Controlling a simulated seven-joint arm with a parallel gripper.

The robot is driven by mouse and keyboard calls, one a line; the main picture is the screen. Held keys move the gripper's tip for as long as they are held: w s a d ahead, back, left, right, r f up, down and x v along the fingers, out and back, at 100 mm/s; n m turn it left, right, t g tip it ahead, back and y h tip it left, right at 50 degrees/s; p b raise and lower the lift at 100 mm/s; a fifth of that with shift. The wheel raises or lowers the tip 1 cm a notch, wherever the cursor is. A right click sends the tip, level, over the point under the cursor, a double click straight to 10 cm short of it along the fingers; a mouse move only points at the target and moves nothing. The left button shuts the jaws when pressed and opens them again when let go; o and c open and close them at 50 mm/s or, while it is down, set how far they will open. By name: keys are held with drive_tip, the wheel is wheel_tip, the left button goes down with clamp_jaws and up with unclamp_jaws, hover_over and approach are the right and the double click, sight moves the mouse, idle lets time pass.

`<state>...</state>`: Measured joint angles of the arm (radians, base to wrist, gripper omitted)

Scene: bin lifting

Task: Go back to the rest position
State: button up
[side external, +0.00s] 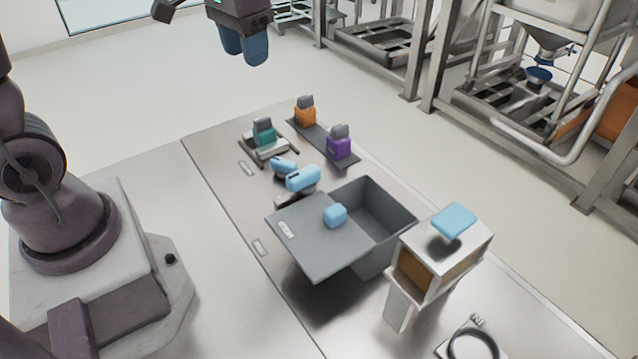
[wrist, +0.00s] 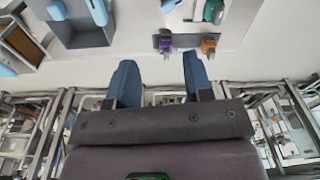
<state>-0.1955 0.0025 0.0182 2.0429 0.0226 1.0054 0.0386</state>
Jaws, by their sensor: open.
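My gripper (side external: 244,56) is at the top of the side external view, high above the table and apart from everything on it. Its two blue fingers are apart with nothing between them; they also show in the wrist view (wrist: 160,62). The grey bin (side external: 378,255) stands on the table (side external: 225,240), with a flat grey panel (side external: 300,245) at its left side. A small light blue block (side external: 335,215) shows at the panel's inner edge. The bin is partly visible at the top left of the wrist view (wrist: 88,38).
A white box stand (side external: 445,262) with a light blue pad (side external: 455,220) stands right of the bin. Behind the bin are orange (side external: 305,116), purple (side external: 339,147) and teal (side external: 264,135) items and light blue rounded pieces (side external: 302,178). Metal frames stand beyond. Air around my gripper looks clear.

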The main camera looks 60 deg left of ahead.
drive_tip(key=s+d+r+m+t, duration=0.1)
drive_tip(key=s+d+r+t, duration=0.1)
drive_tip(key=s, duration=0.4)
drive_tip(key=s+d+r+t, duration=0.2)
drive_tip(key=s+d, duration=0.3)
drive_tip(key=s, duration=0.1)
drive_tip(key=shift+r+m+t, duration=0.2)
drive_tip(key=shift+m+t, duration=0.1)
drive_tip(key=shift+m, duration=0.1)
drive_tip(key=shift+o, duration=0.4)
drive_tip(key=shift+d, duration=0.1)
